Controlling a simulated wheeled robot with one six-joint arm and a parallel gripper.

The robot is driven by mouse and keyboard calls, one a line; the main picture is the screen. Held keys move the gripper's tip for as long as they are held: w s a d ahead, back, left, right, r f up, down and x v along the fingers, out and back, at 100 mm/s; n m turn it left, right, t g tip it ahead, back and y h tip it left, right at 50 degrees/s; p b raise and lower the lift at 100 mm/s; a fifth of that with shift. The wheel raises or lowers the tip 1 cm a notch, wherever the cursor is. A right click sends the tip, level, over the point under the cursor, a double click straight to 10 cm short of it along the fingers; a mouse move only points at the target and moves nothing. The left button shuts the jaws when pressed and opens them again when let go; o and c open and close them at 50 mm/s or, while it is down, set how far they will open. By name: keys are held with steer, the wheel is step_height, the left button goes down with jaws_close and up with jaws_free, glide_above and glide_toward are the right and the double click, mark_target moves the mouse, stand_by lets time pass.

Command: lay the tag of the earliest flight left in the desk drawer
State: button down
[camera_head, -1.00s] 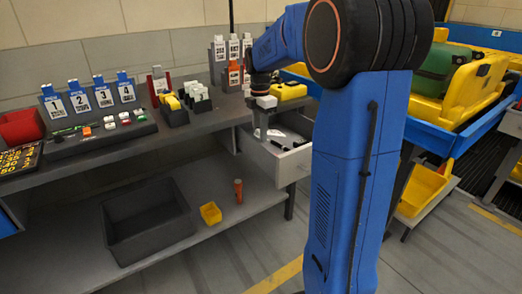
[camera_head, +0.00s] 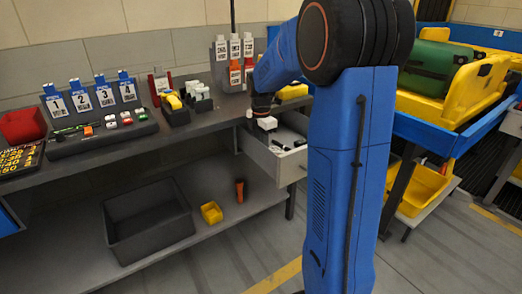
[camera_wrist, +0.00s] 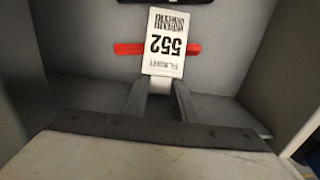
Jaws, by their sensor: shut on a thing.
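My gripper (camera_wrist: 163,78) is shut on a white tag (camera_wrist: 166,42) in the wrist view. The tag reads "FLIGHT 552" upside down, with a barcode at its far end. Behind the tag is the grey inside of the drawer (camera_wrist: 75,75), where a red bar-shaped thing (camera_wrist: 128,48) lies partly hidden by the tag. In the head view the open desk drawer (camera_head: 288,169) sticks out from the desk's right end. My gripper (camera_head: 266,124) is over the drawer there.
Small dark things (camera_head: 299,143) lie in the drawer. White labels (camera_head: 235,47) stand at the back of the desk. A dark bin (camera_head: 150,228) and a yellow box (camera_head: 211,213) are on the lower shelf.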

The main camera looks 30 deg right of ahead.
steer(key=shift+f, duration=0.15)
steer(key=c, duration=1.5)
jaws_free()
steer(key=shift+o, duration=0.2)
step_height(320, 180, up, 12)
steer(key=s+a+r+m+t, duration=0.1)
steer(key=s+a+r+m, duration=0.1)
steer(key=s+a+m, duration=0.4)
steer(key=s+a+f+m+t, duration=0.1)
steer(key=s+a+f+m, duration=0.1)
steer(key=s, duration=0.6)
steer(key=s+a+f+m+t, duration=0.1)
steer(key=s+a+f+m, duration=0.2)
steer(key=s+m, duration=0.3)
steer(key=s+a+f+m+t, duration=0.1)
steer(key=s+a+f+m, duration=0.2)
steer(key=s, duration=0.8)
steer(key=shift+s+a+f+m+t, duration=0.25)
steer(key=shift+s+a+m+t, duration=0.15)
steer(key=shift+a+m, duration=0.4)
